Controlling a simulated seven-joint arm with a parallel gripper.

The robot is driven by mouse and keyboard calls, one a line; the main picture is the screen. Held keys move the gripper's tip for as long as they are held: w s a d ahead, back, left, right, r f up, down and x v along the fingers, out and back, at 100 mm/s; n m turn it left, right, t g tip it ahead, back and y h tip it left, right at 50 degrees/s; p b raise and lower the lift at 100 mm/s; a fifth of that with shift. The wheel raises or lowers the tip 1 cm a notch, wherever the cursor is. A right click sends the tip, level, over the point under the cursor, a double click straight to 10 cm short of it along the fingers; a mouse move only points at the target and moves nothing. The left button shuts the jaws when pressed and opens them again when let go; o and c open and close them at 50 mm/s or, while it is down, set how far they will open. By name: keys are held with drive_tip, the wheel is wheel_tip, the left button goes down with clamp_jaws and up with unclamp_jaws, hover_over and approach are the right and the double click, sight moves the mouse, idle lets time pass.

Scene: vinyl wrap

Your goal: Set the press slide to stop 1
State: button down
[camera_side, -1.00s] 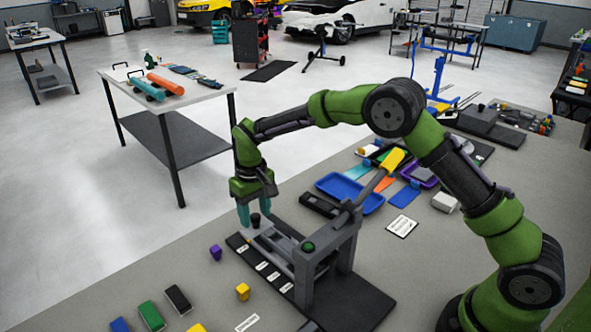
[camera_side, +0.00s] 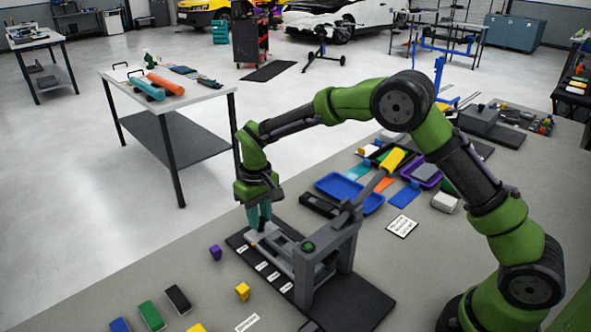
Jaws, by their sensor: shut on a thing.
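The press (camera_side: 343,246) is a grey frame with a yellow-handled lever (camera_side: 395,160) and a green button. It stands on a black base plate (camera_side: 365,300). Its slide (camera_side: 268,237) is a light grey piece on rails that run out from the frame to the far left. Several white stop labels (camera_side: 261,266) line the plate's near edge; their text is too small to read. My gripper (camera_side: 258,218) points down at the slide's outer end, its teal fingers shut on the dark slide knob, which the fingers hide.
A purple block (camera_side: 215,252) and a yellow block (camera_side: 242,291) lie left of the plate. Green, black and blue pieces lie at the front left. A blue tray (camera_side: 350,190) and a white card (camera_side: 402,226) sit behind the press. The bench's left edge is close to the gripper.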

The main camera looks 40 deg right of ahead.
sight(275, 235)
drive_tip(key=s, duration=0.5)
drive_tip(key=shift+s, duration=0.15)
drive_tip(key=c, duration=0.9)
unclamp_jaws()
wheel_tip(275, 235, up, 17)
drive_tip(key=shift+f, duration=0.1)
